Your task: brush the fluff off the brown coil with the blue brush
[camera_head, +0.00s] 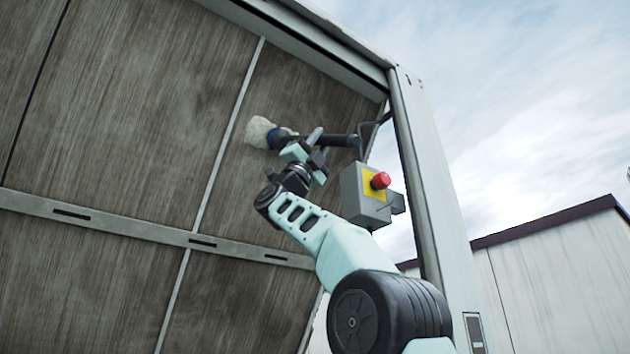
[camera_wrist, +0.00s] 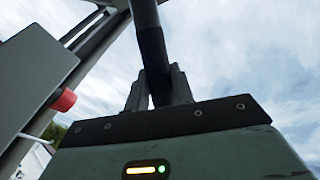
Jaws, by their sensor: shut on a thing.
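The brown coil (camera_head: 125,105) fills the left of the head view as large, tilted panels with fine streaks. Greyish streaks run over it, but I cannot tell how much is fluff. My gripper (camera_head: 314,145) is shut on the dark handle of the blue brush (camera_head: 279,137), near the coil's upper right panel.
A grey box with a red button (camera_head: 380,181) hangs right beside my wrist, below a cable. A pale frame post (camera_head: 425,165) stands to its right. A metal rail (camera_head: 130,229) crosses the coil. Open sky and a low white building (camera_head: 560,270) lie right.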

